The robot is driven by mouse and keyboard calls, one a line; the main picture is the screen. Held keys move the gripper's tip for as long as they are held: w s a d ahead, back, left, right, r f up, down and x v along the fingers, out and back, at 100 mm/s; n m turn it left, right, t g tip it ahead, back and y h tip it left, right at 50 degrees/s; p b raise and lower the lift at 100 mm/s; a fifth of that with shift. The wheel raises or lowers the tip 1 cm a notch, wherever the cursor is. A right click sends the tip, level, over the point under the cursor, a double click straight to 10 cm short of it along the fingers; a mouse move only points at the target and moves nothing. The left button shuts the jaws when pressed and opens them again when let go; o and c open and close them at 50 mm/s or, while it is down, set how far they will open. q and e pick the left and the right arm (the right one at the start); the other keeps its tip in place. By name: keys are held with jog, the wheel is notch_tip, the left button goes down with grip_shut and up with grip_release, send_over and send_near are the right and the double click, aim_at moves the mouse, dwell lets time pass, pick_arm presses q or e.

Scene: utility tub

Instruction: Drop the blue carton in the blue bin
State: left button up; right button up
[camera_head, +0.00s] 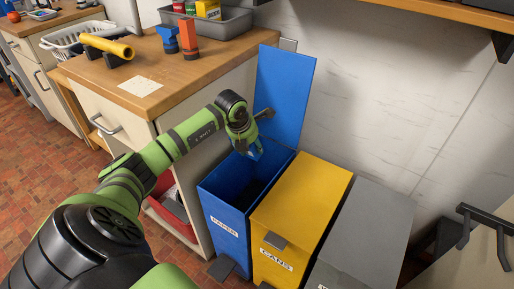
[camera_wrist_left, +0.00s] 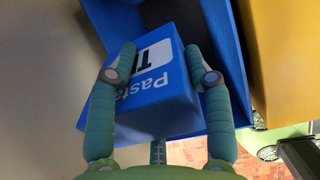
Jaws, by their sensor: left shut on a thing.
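My left gripper (camera_head: 252,147) is above the open top of the blue bin (camera_head: 225,215), near its rear edge. It is shut on the blue carton (camera_head: 257,153), of which only a small part shows in the head view. My right gripper is in neither view.
A closed yellow bin (camera_head: 305,205) labelled CANS and a closed grey bin (camera_head: 370,235) stand right of the blue bin. The wooden counter (camera_head: 190,70) at left holds a yellow tube, blue and orange items and a grey tray. A red container (camera_head: 172,212) is below.

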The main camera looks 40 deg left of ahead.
aim_at(251, 158)
pick_arm(q)
notch_tip(251, 158, down, 2)
jog(key=shift+f+b, duration=0.1)
jog(key=shift+b, duration=0.4)
jog(key=shift+f+b, duration=0.3)
jog(key=shift+f, duration=0.1)
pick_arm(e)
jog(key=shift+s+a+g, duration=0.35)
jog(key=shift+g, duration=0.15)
pick_arm(q)
jog(key=o, duration=1.3)
jog(key=shift+o, duration=0.2)
jog(key=v, duration=1.2)
jog(key=shift+s, duration=0.1)
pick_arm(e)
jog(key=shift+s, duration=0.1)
